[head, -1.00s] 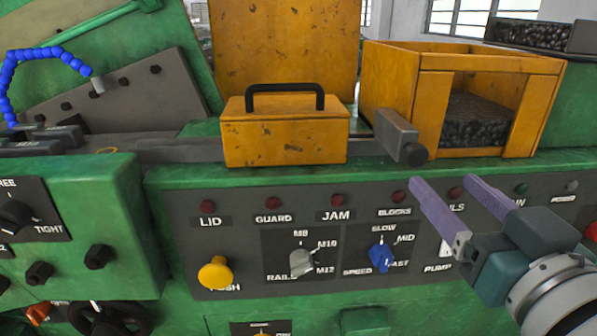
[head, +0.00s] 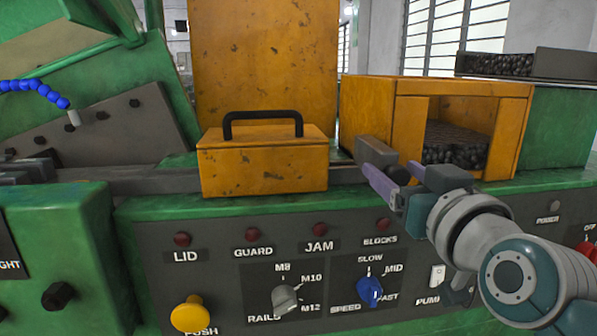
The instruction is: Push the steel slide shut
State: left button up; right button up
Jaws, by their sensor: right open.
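The steel slide (head: 377,152) is a grey block at the right end of the rail. It sits between the yellow box with a black handle (head: 264,162) and the open-fronted yellow bin (head: 405,115). A dark round knob is on its near right end, partly hidden by my gripper. My right gripper (head: 390,171) is open with its purple fingers at the slide's near end. One finger shows left of the knob and one right of it. I cannot tell whether they touch it. My left gripper is out of view.
The green panel below carries a yellow push button (head: 193,314), a grey rails knob (head: 286,299) and a blue speed knob (head: 369,291). Dark pieces fill the bin. A red switch (head: 586,248) is at the far right.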

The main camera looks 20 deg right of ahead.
grip_shut()
dwell(0.4)
dwell(0.9)
